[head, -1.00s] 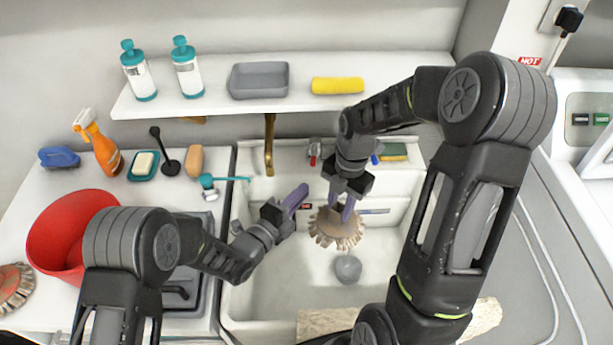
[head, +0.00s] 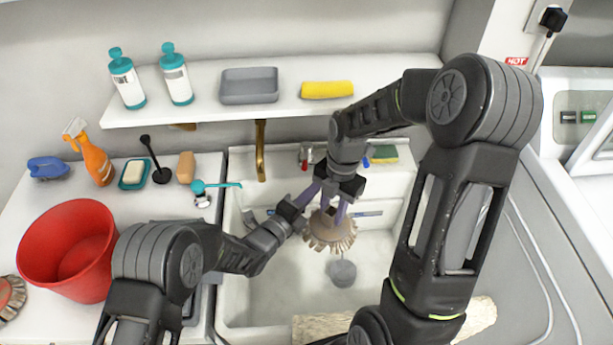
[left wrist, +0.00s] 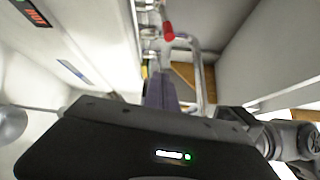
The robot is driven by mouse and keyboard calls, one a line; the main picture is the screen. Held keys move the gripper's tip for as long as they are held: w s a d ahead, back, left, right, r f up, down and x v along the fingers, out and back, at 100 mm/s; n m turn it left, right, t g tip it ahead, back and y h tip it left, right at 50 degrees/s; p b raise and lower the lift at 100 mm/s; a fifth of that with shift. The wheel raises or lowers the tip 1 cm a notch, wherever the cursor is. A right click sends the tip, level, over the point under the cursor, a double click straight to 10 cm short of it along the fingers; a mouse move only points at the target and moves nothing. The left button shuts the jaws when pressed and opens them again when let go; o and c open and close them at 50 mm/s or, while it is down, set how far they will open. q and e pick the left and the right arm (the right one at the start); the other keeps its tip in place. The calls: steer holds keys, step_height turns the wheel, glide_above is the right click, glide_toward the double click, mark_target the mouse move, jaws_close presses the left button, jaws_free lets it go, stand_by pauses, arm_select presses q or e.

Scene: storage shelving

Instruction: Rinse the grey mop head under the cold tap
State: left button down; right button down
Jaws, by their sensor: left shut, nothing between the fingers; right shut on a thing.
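My right gripper (head: 333,208) is shut on a mop head (head: 330,233) with a brownish-grey top and a pale fringe. It holds the mop head above the sink (head: 262,290), fringe down. My left gripper (head: 311,191) is shut and empty, just left of the right gripper and below the taps. Its purple fingers also show in the left wrist view (left wrist: 160,92). A red-marked tap (head: 305,153) and a blue-marked tap (head: 367,157) stand at the sink's back, partly hidden by my right arm. The red tap handle shows in the left wrist view (left wrist: 168,31). I cannot see running water.
A red bucket (head: 68,250) stands on the left counter, with a second, reddish mop head (head: 10,297) beside it. A grey round object (head: 342,273) is in the sink. A shelf (head: 215,113) above carries bottles, a grey tray (head: 249,86) and a yellow roll (head: 327,90).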

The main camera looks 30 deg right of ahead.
mark_target(306, 156)
arm_select(q)
steer(key=w, duration=0.2)
steer(key=w+d, duration=0.1)
steer(key=w, duration=0.1)
steer(key=shift+w+d+r, duration=0.15)
steer(key=shift+w+r, duration=0.05)
steer(key=shift+w, duration=0.1)
steer(key=shift+w+a, duration=0.55)
steer(key=shift+a, duration=0.2)
